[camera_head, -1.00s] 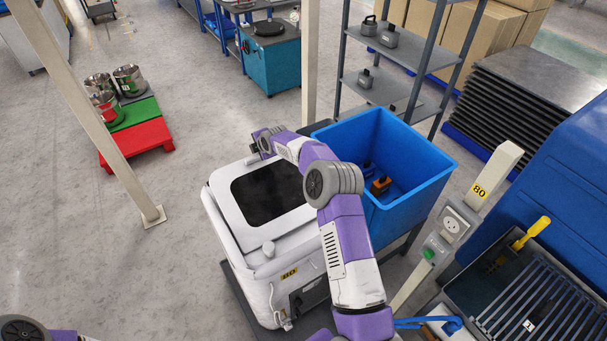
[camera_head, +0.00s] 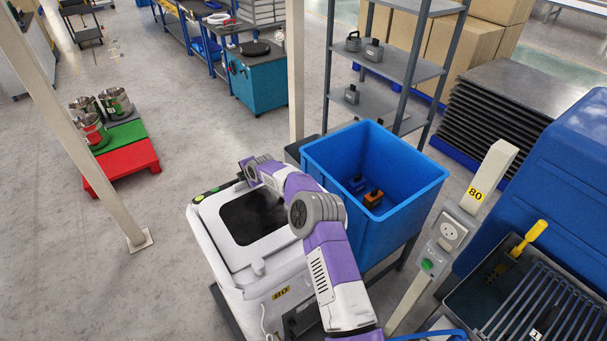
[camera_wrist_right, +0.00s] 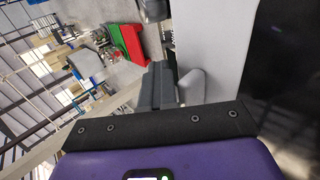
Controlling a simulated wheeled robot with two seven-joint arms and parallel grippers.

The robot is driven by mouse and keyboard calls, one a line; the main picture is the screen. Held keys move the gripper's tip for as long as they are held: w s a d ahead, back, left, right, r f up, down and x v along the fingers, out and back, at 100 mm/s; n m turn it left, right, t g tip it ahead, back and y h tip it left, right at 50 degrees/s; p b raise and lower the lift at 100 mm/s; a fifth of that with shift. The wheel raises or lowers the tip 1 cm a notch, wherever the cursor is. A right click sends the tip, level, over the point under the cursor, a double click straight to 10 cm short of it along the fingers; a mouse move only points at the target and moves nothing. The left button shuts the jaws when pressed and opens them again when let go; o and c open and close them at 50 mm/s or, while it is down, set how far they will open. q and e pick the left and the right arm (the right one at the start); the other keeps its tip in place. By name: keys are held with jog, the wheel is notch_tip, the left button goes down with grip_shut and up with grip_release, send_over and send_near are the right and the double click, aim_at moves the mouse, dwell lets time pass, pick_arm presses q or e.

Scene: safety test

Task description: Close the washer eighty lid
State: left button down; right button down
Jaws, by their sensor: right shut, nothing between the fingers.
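Washer eighty is the white machine (camera_head: 232,275) with a yellow 80 label (camera_head: 281,293) on its front. Its white lid (camera_head: 222,232) has a dark window (camera_head: 250,216) and lies flat or nearly flat on top; I cannot tell if a small gap is left. A round knob (camera_head: 258,267) sits near the front edge. My right gripper (camera_head: 248,168) is shut and empty at the lid's far edge; contact is unclear. In the right wrist view, the shut fingers (camera_wrist_right: 160,84) are beside the pale lid frame (camera_wrist_right: 222,35) and dark window (camera_wrist_right: 285,80). My left gripper is out of view.
A blue bin (camera_head: 398,215) with small items stands right of the washer, close to my right arm. A post with a socket and 80 sign (camera_head: 475,194) is further right.

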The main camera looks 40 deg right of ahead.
jog(key=shift+s+f, duration=0.1)
jog(key=shift+f, duration=0.05)
notch_tip(320, 180, up, 5)
jog(key=shift+f+p, duration=0.1)
jog(key=shift+p, duration=0.85)
notch_tip(320, 180, up, 10)
jog(key=shift+f, duration=0.2)
